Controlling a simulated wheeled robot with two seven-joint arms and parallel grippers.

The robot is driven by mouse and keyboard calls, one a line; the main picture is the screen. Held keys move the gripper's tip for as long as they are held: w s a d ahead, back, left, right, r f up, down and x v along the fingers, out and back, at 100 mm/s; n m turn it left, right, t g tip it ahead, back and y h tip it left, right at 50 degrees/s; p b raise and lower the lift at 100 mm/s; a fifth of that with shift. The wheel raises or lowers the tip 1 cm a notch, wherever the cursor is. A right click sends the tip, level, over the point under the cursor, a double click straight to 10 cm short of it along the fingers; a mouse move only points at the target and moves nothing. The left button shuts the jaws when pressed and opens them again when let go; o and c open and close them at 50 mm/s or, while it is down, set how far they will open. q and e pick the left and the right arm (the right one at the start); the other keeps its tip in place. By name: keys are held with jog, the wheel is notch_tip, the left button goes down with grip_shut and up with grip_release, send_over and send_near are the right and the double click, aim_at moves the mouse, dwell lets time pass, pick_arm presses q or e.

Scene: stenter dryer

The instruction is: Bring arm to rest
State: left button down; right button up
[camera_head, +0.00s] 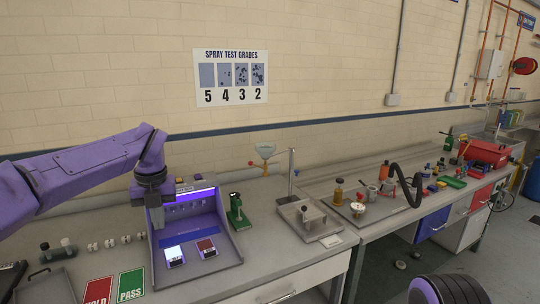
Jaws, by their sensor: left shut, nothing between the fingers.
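My left arm, purple, comes in from the left and bends down at the wrist. My left gripper (157,212) points down, shut and empty, in front of the left side of a lit grey test box (216,243) on the bench. It looks clear of the bench top, but its exact gap to the box wall I cannot tell. My right gripper is out of view.
Red HOLD (97,291) and green PASS (131,285) cards lie below the gripper. A green press (237,212) and a metal stand (304,215) are to the right. A purple and black part (450,290) shows at the bottom right.

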pick_arm(q)
jog(key=a+f+m+t+y+b, duration=0.1)
jog(key=a+f+m+t+y, duration=0.1)
jog(key=a+f+m+y, duration=0.65)
jog(key=s+d+f+m+t+b, duration=0.25)
jog(key=f+m, duration=0.35)
jog(key=f, duration=0.5)
jog(key=s+d+f+m+t+b, duration=0.1)
jog(key=s+d+f+m+t, duration=0.3)
jog(key=f, duration=0.6)
jog(key=s+d+f+m+g+h+b, duration=0.25)
jog(key=s+f+m+h, duration=0.25)
jog(key=s+f+m, duration=0.95)
jog(key=s+a+f+g+b, duration=0.1)
jog(key=s+f+b, duration=0.1)
jog(key=s+f, duration=0.3)
jog(key=s+a+f+g+b, duration=0.1)
jog(key=s+f, duration=0.4)
jog(key=s, duration=0.7)
jog(key=shift+s+a+f+g+h+b, duration=0.15)
jog(key=shift+a+g+h+b, duration=0.3)
jog(key=shift+a+g, duration=0.25)
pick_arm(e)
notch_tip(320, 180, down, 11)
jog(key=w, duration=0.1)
